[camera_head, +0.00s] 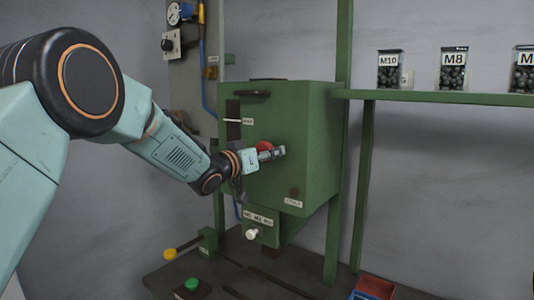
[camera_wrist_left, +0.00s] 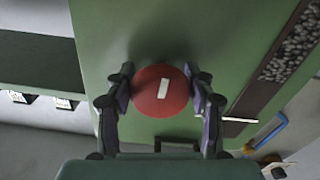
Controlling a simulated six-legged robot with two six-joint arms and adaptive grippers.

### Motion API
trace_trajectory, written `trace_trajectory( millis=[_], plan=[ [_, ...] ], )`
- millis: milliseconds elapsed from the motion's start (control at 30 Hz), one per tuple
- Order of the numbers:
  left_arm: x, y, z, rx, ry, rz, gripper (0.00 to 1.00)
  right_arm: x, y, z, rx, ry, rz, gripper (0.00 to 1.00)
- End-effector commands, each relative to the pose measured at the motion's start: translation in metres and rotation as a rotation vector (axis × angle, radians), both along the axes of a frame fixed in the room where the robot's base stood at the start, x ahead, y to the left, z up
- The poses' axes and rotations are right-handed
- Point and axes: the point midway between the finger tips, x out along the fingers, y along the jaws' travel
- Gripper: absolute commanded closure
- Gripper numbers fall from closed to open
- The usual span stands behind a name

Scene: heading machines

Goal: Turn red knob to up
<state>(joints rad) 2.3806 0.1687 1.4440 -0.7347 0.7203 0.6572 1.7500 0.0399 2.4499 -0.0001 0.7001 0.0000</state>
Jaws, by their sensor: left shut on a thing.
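The red knob (camera_wrist_left: 158,94) is a round disc with a white bar mark, on the face of the green machine box (camera_head: 310,125). In the left wrist view the white mark is slightly tilted from the picture's vertical. My left gripper (camera_wrist_left: 160,98) has one finger on each side of the knob and is shut on it. In the head view the knob (camera_head: 265,147) is partly hidden behind my left gripper (camera_head: 272,152). My right gripper is in neither view.
A green shelf (camera_head: 440,97) at the right holds labelled jars, among them M10 (camera_head: 390,70) and M8 (camera_head: 454,70). Below the box are a white knob (camera_head: 252,234), a green button (camera_head: 191,284), a yellow-ended lever (camera_head: 170,254) and a red bin (camera_head: 374,287).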

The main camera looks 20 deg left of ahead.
Motion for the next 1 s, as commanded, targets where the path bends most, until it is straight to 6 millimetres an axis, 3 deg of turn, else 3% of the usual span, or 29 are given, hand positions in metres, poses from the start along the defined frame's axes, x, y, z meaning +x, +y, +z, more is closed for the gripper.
trace_trajectory(
  millis=[233,1000],
  plan=[
    [-0.0005,-0.0007,0.0025,0.0,-0.006,-0.003,0.79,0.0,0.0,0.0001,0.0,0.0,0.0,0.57],
    [-0.0002,-0.0001,0.0041,0.04,-0.026,-0.002,0.83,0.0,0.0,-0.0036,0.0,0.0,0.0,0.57]
  ],
)
